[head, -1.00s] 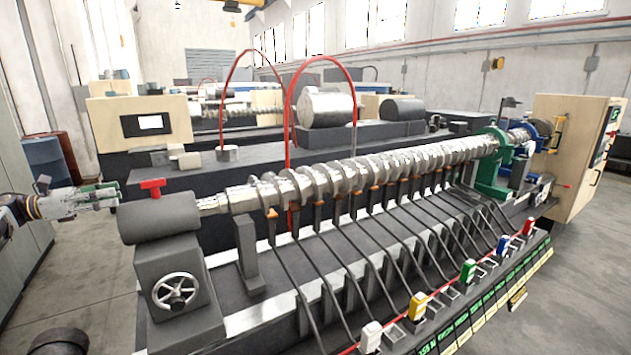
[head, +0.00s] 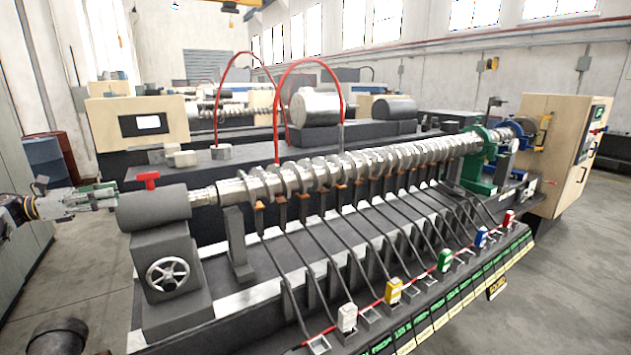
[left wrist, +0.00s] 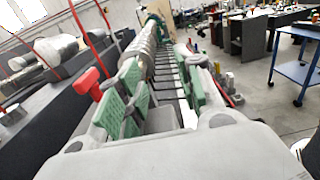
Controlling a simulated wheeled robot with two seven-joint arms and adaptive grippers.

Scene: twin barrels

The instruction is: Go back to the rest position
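My left gripper (head: 112,197) is at the left edge of the head view, beside the dark grey motor-like drum (head: 153,208) with a red T-handle (head: 148,180). It looks close to the drum, but I cannot tell whether they touch. In the left wrist view its green-padded fingers (left wrist: 163,92) stand apart with nothing held between them. The red handle (left wrist: 88,85) shows just left of the fingers there. The long silver screw (head: 340,170) lies along the machine, clear of the gripper. My right gripper is in neither view.
The long machine bed with several coloured tagged blocks, one of them yellow (head: 394,291), fills the middle. A handwheel (head: 168,274) is below the drum. A beige cabinet (head: 555,150) stands at the far right end. Bare floor (head: 560,290) lies at right. A blue table (left wrist: 300,75) shows in the wrist view.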

